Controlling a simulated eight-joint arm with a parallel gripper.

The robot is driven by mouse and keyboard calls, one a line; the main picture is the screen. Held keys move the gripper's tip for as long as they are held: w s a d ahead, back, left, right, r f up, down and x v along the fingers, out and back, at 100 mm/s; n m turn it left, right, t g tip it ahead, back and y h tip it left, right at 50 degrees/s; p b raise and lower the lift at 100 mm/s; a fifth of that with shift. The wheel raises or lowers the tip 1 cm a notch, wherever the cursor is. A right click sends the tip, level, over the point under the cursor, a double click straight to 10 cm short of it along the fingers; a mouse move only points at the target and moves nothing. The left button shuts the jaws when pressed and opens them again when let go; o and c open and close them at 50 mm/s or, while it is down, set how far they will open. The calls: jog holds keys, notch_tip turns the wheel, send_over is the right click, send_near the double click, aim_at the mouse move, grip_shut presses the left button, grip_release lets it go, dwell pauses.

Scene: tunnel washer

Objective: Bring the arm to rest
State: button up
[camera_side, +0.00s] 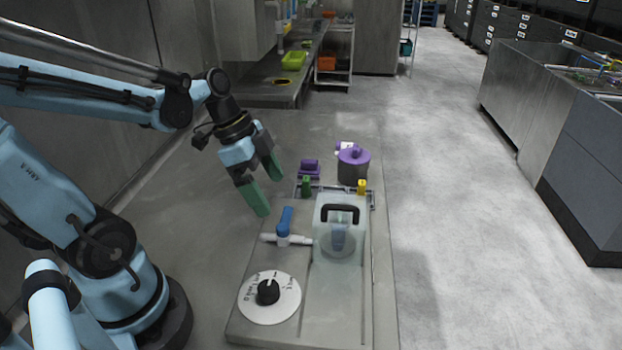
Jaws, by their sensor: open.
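My arm reaches in from the left in blue and black. My gripper (267,188), with two green fingers, is open and empty. It hangs tilted in the air to the left of the bench's fixtures, above and left of the blue-handled valve (285,222). A translucent box with a black handle (340,228) stands to the right of the valve, apart from the fingers. A white dial with a black knob (269,296) lies at the front of the grey board.
A grey pot with a purple lid (354,165) and a purple block (309,170) stand behind the box. Small green (306,186) and yellow (361,187) pieces sit on a rail. Open floor lies right; metal counters (560,120) stand beyond.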

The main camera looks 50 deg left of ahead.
aim_at(285, 217)
jog(key=x, duration=0.5)
jog(key=shift+w+d+f, duration=0.1)
jog(key=shift+w+f, duration=0.05)
jog(key=shift+f, duration=0.3)
jog(key=n, duration=0.2)
jog(key=s+n+y, duration=0.1)
jog(key=n, duration=0.1)
jog(key=n+t+y, duration=0.1)
jog(key=n, duration=0.1)
jog(key=shift+s, duration=0.35)
jog(key=shift+s+d+n+y, duration=0.1)
jog(key=shift+s+n+y, duration=0.2)
jog(key=shift+n, duration=0.65)
jog(key=shift+s+n+y, duration=0.15)
jog(key=shift+n+y, duration=0.3)
jog(key=shift+n, duration=0.55)
jog(key=shift+s+d+n+y, duration=0.1)
jog(key=shift+s+n+y, duration=0.2)
jog(key=shift+n, duration=0.65)
